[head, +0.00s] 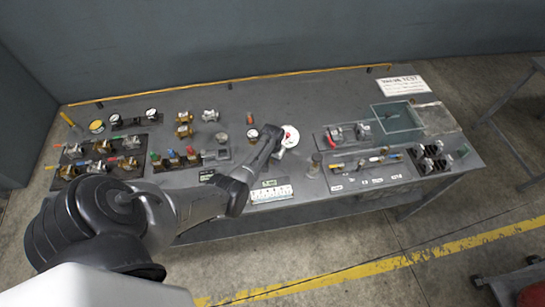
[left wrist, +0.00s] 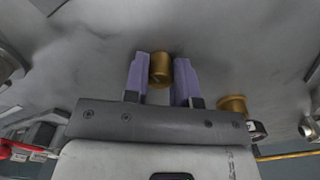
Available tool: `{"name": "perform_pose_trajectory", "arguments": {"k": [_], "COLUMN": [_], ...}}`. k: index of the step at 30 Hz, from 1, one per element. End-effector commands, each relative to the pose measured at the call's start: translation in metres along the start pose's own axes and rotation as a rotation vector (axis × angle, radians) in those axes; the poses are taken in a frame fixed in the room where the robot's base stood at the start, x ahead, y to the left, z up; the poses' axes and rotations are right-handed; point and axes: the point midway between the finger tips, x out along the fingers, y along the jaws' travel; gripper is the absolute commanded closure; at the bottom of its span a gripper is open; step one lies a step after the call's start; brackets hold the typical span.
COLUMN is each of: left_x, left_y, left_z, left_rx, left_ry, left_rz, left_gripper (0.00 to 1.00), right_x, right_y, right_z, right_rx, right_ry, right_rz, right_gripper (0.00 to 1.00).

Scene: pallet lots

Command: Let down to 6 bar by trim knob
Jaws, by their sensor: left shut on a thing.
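My left gripper (left wrist: 160,78) has its two purple fingers on either side of a small brass knob (left wrist: 160,66) in the left wrist view, shut on it. In the head view my left arm reaches in from the lower left, and the gripper (head: 279,152) is at the middle of the bench beside a round white-faced gauge (head: 291,135). The knob is hidden there by my wrist, and the gauge's reading is too small to make out. My right gripper is not in view.
The grey bench (head: 240,95) carries several valves and fittings at left. A placard with white labels (head: 271,192) lies at the front edge near my gripper. A clear-walled tank (head: 397,120) stands at right. A second brass part (left wrist: 232,104) is right of my fingers.

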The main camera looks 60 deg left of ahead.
Motion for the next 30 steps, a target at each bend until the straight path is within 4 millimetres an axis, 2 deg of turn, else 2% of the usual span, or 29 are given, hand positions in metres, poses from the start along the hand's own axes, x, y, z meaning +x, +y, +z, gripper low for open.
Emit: {"name": "perform_pose_trajectory", "arguments": {"k": [9, 10, 18, 26, 30], "left_x": [0.0, 0.0, 0.0, -0.002, -0.016], "left_y": [0.0, 0.0, 0.0, 0.0, 0.0], "left_z": [0.0, 0.0, 0.0, -0.001, -0.001], "left_rx": [-0.022, -0.021, -0.021, -0.02, -0.02], "left_ry": [-0.001, -0.001, -0.001, 0.001, 0.002], "left_rz": [0.0, 0.0, 0.0, 0.0, -0.001], "left_gripper": [0.99, 0.74, 0.49, 0.49, 0.49], "right_x": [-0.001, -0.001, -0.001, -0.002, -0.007], "right_y": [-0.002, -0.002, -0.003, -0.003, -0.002], "right_z": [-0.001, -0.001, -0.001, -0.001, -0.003], "right_rx": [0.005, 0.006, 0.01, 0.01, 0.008], "right_ry": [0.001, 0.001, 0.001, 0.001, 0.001], "right_rz": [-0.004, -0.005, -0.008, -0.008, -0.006], "right_gripper": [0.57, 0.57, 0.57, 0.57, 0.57]}}
